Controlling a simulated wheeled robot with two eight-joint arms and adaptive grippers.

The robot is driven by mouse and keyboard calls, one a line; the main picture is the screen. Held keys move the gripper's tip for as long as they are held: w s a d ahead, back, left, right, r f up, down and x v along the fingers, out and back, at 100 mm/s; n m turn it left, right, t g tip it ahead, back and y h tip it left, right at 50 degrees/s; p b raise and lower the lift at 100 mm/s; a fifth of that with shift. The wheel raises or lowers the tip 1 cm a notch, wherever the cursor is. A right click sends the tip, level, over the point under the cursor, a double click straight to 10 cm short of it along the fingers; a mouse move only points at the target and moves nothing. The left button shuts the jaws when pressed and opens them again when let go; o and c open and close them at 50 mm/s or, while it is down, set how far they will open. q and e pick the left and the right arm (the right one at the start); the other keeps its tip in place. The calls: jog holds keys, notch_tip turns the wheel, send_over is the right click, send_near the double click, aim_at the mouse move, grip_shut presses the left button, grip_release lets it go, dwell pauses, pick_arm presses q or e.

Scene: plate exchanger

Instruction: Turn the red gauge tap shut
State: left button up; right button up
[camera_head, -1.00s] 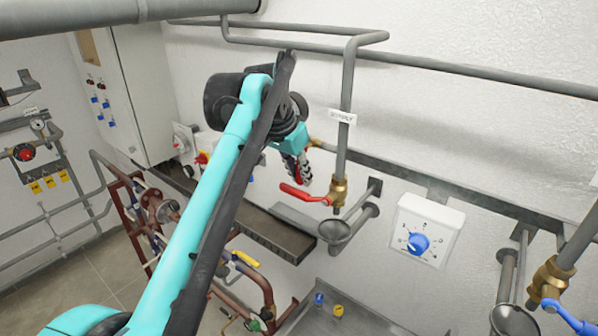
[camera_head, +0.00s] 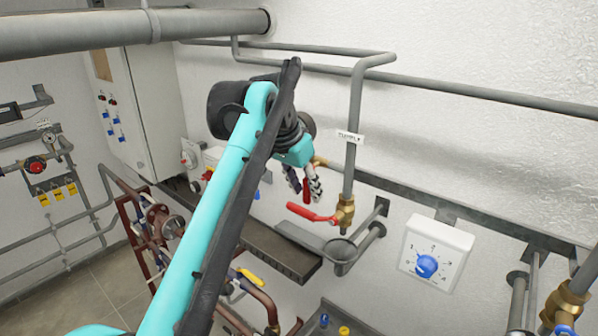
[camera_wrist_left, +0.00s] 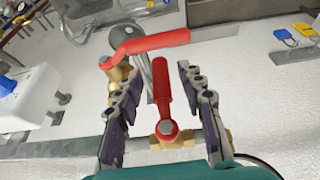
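My left gripper (camera_head: 304,186) is open beside the wall piping. In the left wrist view, its two dark padded fingers (camera_wrist_left: 160,108) stand on either side of a red lever handle (camera_wrist_left: 162,85), with visible gaps on both sides. That lever sits on a small brass fitting (camera_wrist_left: 181,140); in the head view it shows as a red strip (camera_head: 306,191) between the fingers. A second red lever (camera_head: 312,212) lies on a brass valve (camera_head: 345,211) on the vertical pipe; it also shows in the left wrist view (camera_wrist_left: 150,43). I cannot read which is the gauge tap. My right gripper is out of view.
A labelled grey pipe (camera_head: 354,110) runs down close right of the gripper, above a funnel (camera_head: 343,250). A white box with a blue knob (camera_head: 427,266) is further right. A dark ledge (camera_head: 275,252) lies below. A cabinet (camera_head: 150,115) and red-framed piping (camera_head: 135,225) are left.

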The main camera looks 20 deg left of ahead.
pick_arm(q)
jog(key=v, duration=0.9)
jog(key=shift+s+r, duration=0.2)
jog(key=shift+r, duration=0.15)
jog(key=shift+a, duration=0.1)
